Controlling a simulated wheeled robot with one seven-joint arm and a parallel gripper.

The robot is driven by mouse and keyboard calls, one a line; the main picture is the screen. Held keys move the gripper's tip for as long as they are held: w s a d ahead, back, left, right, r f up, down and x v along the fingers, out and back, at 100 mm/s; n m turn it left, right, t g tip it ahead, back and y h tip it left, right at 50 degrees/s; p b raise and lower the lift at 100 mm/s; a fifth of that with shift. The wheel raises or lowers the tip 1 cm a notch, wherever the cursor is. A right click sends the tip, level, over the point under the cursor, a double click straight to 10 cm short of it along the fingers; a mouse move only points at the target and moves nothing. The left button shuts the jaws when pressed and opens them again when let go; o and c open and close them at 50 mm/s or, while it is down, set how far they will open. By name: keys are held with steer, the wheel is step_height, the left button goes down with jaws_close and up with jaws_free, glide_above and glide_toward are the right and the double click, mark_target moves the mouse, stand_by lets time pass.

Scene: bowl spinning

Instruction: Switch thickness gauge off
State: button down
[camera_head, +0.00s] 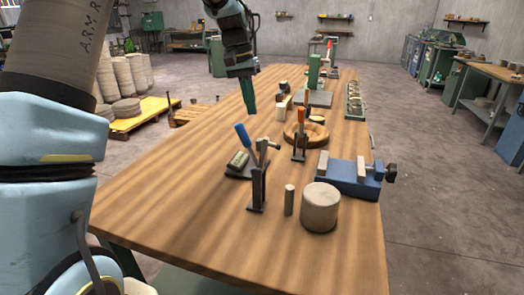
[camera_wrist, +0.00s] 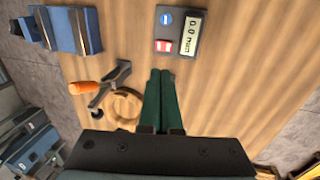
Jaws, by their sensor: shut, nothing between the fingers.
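The thickness gauge (camera_wrist: 190,36) is a dark flat unit at the top of the wrist view. Its lit display reads what looks like 0.0 mm. Beside the display are a round blue button (camera_wrist: 166,18) and a red-and-white button (camera_wrist: 163,45). In the head view the gauge (camera_head: 238,159) lies on the wooden table, partly behind a blue-handled toggle clamp (camera_head: 257,185). My gripper (camera_head: 250,108) has green fingers pointing down, above the table and farther back than the gauge. In the wrist view its fingers (camera_wrist: 160,75) are together and empty, apart from the gauge.
A wooden ring (camera_head: 316,138), an orange-handled clamp (camera_head: 301,117) and a blue vise (camera_head: 345,178) stand right of the gauge. A round block (camera_head: 320,208) and a small cylinder (camera_head: 289,200) are nearer. The table's left side (camera_head: 185,180) is clear.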

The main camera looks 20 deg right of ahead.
steer(key=shift+f, duration=0.1)
steer(key=f+p, duration=0.1)
steer(key=f, duration=0.3)
steer(key=s+d+f+p, duration=0.1)
steer(key=f+p, duration=0.1)
steer(key=f, duration=0.3)
steer(key=d+f+p, duration=0.1)
steer(key=f, duration=0.3)
steer(key=shift+s+f, duration=0.3)
steer(key=shift+s, duration=0.1)
steer(key=shift+f, duration=0.1)
